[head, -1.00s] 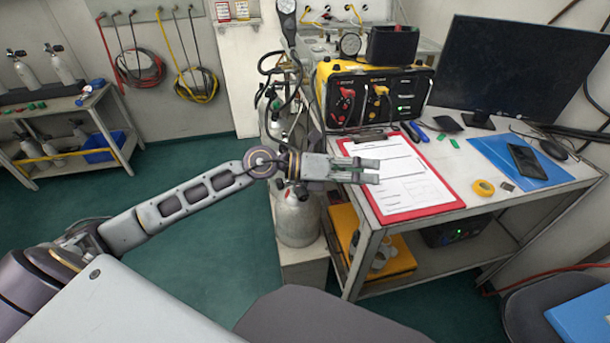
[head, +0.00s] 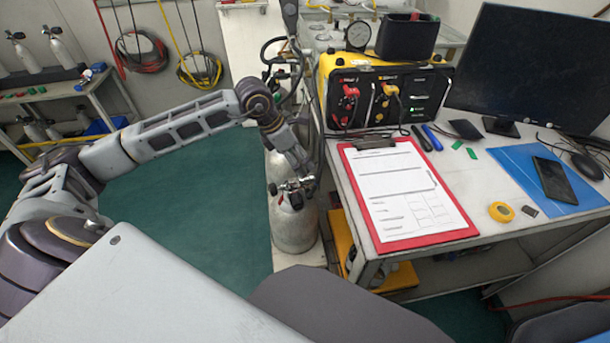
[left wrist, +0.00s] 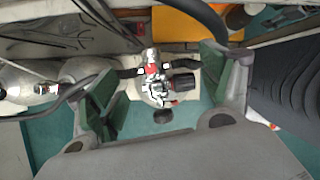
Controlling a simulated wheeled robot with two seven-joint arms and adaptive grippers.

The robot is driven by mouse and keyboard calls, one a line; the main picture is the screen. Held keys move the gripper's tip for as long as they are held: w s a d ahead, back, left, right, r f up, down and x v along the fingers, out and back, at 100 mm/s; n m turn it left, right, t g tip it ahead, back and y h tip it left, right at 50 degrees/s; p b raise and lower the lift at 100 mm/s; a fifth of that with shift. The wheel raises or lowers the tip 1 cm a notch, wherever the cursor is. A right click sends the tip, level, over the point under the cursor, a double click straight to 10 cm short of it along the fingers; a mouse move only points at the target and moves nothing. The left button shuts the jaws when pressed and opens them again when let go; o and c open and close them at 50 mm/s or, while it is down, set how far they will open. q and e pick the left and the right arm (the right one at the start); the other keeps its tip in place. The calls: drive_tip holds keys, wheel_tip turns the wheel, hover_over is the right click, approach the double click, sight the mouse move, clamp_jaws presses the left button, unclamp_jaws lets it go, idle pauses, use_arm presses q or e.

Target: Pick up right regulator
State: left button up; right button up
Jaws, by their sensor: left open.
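The regulator (head: 291,192), metallic with red and black parts, sits on top of a pale grey gas cylinder (head: 293,228) beside the workbench. In the left wrist view the regulator (left wrist: 155,80) lies between my two finger pads, with a black knob to its right and a dark hose beside it. My left gripper (head: 298,178) points down just above and behind the regulator in the head view. Its fingers (left wrist: 157,72) are open, with a visible gap on both sides of the regulator. The head view partly hides the fingertips. My right gripper is not in view.
A second cylinder with a valve (left wrist: 45,88) stands to the left in the left wrist view. The workbench with a red clipboard (head: 440,238) and yellow air panel (head: 328,65) is close on the right. Dark hoses hang near the cylinders. Green floor (head: 190,210) is free to the left.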

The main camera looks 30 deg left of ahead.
sight(308, 175)
use_arm(q)
drive_tip(key=shift+w+a+r+y, duration=0.1)
drive_tip(key=shift+w+a+y, duration=0.1)
drive_tip(key=shift+a, duration=0.25)
drive_tip(key=shift+w+a+r+y, duration=0.1)
drive_tip(key=shift+a+y, duration=0.1)
drive_tip(key=shift+a, duration=0.25)
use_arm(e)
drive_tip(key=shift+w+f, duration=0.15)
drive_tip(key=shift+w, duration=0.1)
use_arm(q)
drive_tip(key=shift+f, duration=0.15)
drive_tip(key=x, duration=0.7)
drive_tip(key=shift+w+f+b, duration=0.1)
drive_tip(key=shift+f+b, duration=0.05)
drive_tip(key=shift+b, duration=0.25)
drive_tip(key=shift+w+d+f, duration=0.15)
drive_tip(key=shift+w+f, duration=0.05)
drive_tip(key=shift+f, duration=0.3)
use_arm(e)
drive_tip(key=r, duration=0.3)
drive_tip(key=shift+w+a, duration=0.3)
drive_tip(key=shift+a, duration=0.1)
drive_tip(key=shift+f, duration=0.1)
